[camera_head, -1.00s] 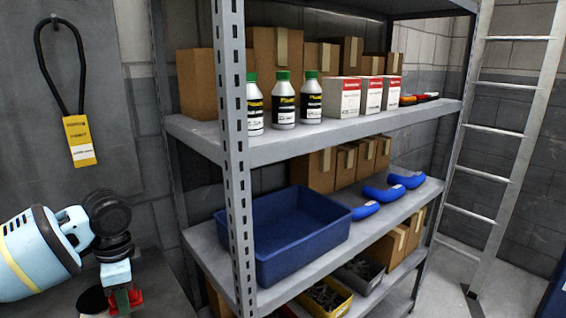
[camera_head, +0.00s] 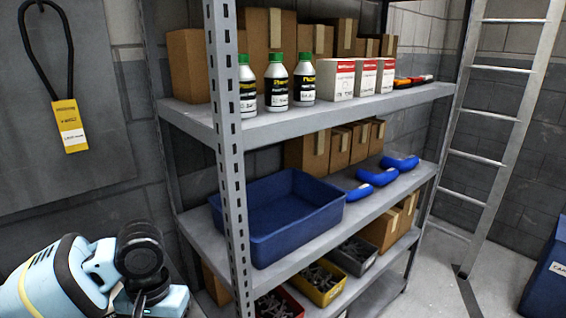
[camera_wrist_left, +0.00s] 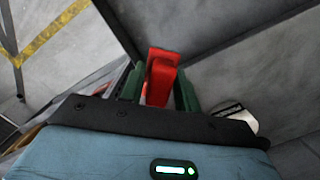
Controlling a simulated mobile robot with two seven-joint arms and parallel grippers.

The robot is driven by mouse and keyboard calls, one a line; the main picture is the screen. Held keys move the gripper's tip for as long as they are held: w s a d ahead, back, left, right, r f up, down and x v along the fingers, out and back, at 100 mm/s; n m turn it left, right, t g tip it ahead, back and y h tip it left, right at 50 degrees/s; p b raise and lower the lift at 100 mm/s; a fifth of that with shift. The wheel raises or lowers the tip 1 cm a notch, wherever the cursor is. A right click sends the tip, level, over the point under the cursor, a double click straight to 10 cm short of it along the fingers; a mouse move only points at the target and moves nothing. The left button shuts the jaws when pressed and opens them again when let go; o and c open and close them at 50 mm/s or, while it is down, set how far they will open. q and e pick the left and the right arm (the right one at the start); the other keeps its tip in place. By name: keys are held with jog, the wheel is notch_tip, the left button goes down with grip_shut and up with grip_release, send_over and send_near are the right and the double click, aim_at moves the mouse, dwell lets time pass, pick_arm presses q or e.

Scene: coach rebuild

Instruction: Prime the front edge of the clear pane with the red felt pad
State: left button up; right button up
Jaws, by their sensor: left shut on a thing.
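My left gripper (camera_wrist_left: 158,88) has green fingers shut on the red felt pad (camera_wrist_left: 160,77) in the left wrist view. The pad points away from the wrist, and a grey flat surface lies beyond it. In the head view my left arm comes in at the bottom left; its fingers and the pad are below the picture edge. I cannot make out the clear pane in either view. My right gripper is not in view.
A white-rimmed round thing (camera_wrist_left: 243,117) shows partly beside the gripper. A yellow floor line (camera_wrist_left: 50,33) lies upper left.

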pick_arm(q)
jog(key=shift+s+d, duration=0.1)
jog(key=s+f, duration=0.3)
jog(key=f, duration=1.1)
jog(key=shift+s+f, duration=0.4)
